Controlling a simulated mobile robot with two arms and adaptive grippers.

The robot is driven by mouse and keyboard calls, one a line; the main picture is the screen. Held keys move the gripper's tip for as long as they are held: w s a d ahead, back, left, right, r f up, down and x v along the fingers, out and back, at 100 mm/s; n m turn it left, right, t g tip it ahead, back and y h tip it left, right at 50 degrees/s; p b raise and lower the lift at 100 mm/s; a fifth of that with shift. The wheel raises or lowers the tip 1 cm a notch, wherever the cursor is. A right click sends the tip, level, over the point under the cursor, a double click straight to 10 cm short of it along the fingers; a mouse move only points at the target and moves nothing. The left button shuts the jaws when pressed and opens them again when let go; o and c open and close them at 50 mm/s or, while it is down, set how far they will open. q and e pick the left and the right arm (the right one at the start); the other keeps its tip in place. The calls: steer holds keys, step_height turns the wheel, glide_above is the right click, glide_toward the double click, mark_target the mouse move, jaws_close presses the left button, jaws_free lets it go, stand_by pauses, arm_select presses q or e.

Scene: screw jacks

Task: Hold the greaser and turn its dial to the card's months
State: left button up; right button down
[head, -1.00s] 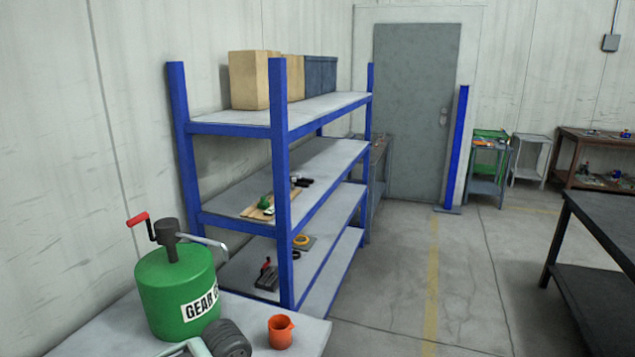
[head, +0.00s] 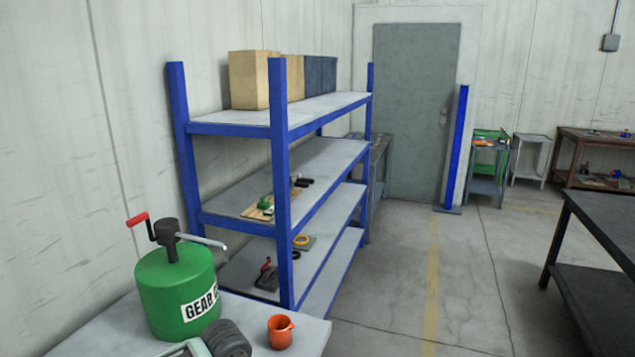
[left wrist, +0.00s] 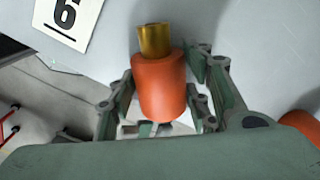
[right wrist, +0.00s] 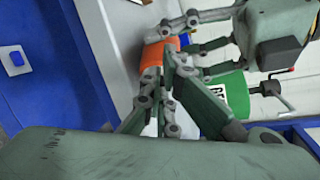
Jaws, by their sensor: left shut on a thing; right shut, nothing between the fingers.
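The greaser (left wrist: 160,90) is an orange cylinder with a brass-coloured end (left wrist: 154,40) in the left wrist view. My left gripper (left wrist: 166,74) is shut on its orange body, one finger on each side, with the brass end sticking out beyond the fingers. I see no marks on the brass end. A white card (left wrist: 68,18) with a black underlined 6 lies at the upper left. In the right wrist view my right gripper (right wrist: 166,92) is shut and empty. Orange (right wrist: 152,55) shows just beyond its fingers, near my left gripper (right wrist: 190,35), partly hidden. The head view shows neither gripper clearly.
A green gear-oil drum (head: 172,295) with a red-handled crank stands on the grey table (head: 300,325). A dark ribbed object (head: 228,340) and an orange cup (head: 280,331) are beside it. A blue shelf rack (head: 282,190) stands behind.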

steer(key=shift+w+a+f, duration=0.1)
steer(key=shift+w+f, duration=0.1)
steer(key=shift+w, duration=0.25)
stand_by(0.6)
arm_select(q)
steer(key=shift+d, duration=0.1)
arm_select(e)
steer(key=shift+w, duration=0.1)
arm_select(q)
steer(key=shift+s, duration=0.1)
arm_select(e)
steer(key=shift+r, duration=0.1)
steer(key=w+d, duration=0.1)
steer(key=d, duration=0.5)
steer(key=shift+r, duration=0.15)
stand_by(0.5)
steer(key=shift+w+a, duration=0.1)
arm_select(q)
steer(key=o, duration=1.4)
steer(key=shift+o, duration=0.2)
